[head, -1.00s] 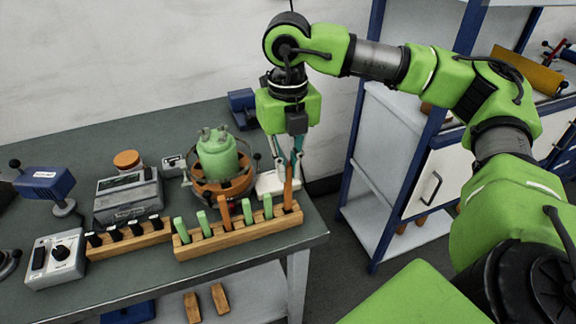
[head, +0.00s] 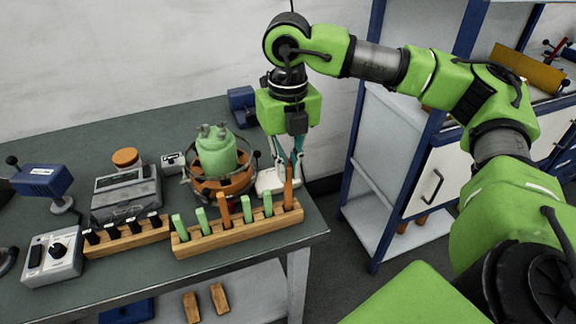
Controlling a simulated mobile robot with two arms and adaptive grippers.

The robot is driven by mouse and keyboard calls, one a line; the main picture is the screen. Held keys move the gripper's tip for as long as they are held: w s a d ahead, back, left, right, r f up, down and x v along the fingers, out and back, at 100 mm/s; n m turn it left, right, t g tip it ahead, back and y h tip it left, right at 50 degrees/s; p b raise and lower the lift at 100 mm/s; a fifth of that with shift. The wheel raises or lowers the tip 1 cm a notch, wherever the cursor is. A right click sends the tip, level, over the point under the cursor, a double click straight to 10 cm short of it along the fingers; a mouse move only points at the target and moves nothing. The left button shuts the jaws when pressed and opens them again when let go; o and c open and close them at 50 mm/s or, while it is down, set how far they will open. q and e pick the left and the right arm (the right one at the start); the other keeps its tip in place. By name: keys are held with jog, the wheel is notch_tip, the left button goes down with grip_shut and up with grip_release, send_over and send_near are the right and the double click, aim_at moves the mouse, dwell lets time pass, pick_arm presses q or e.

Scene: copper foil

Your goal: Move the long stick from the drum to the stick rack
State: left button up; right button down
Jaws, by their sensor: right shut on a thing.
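The stick rack (head: 240,232) is a long wooden block at the front right of the table, holding several green and orange sticks upright. The drum (head: 216,158) is a green cylinder in an orange base with a dark ring, just behind the rack. My right gripper (head: 289,166) points down over the rack's right end, shut on an orange stick (head: 288,188). That stick stands upright with its lower end at the rightmost slot; I cannot tell how deep it sits. Another orange stick (head: 225,211) stands mid-rack between green ones. My left gripper is out of view.
A smaller rack with black-topped pieces (head: 125,238), a grey device (head: 124,195) and a white control box (head: 52,258) stand to the left. A blue-framed shelf unit (head: 378,200) is right of the table, across a gap. The back of the table (head: 75,150) is mostly clear.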

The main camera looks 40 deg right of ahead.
jog(key=shift+f+b, duration=0.5)
jog(key=shift+f, duration=0.15)
jog(key=c, duration=2)
grip_release()
jog(key=shift+r+p, duration=0.65)
jog(key=shift+r, duration=0.35)
jog(key=shift+r+p, duration=2.3)
jog(key=shift+r, duration=1.25)
jog(key=shift+f, duration=0.1)
